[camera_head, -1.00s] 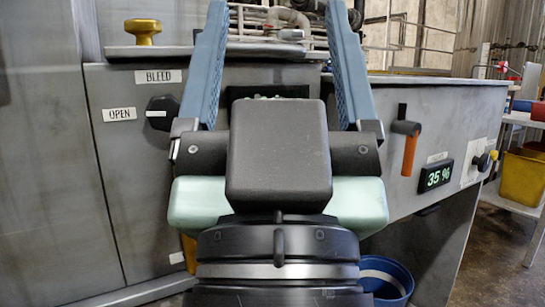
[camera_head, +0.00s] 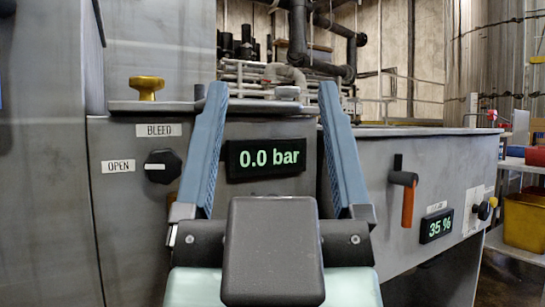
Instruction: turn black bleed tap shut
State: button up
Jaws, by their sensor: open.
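The black bleed tap (camera_head: 163,166) is a dark faceted knob on the grey panel, left of my gripper. Its white pointer mark lies level and points left, toward the OPEN label (camera_head: 118,166). The BLEED label (camera_head: 159,130) is above it. My gripper (camera_head: 272,92) is open and empty, with its two blue fingers pointing up and away in front of the panel. The tap is outside the fingers, and I see no contact. A display (camera_head: 266,158) between the fingers reads 0.0 bar.
A brass knob (camera_head: 147,87) stands on the ledge above the BLEED label. An orange-handled lever (camera_head: 407,198) and a 35 % display (camera_head: 437,226) are on the panel at the right. Pipes (camera_head: 335,65) run behind. A yellow bin (camera_head: 524,221) stands far right.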

aim_at(162, 166)
jog(key=k+l+u, duration=0.25)
jog(key=k+u, duration=0.75)
jog(key=k, duration=0.15)
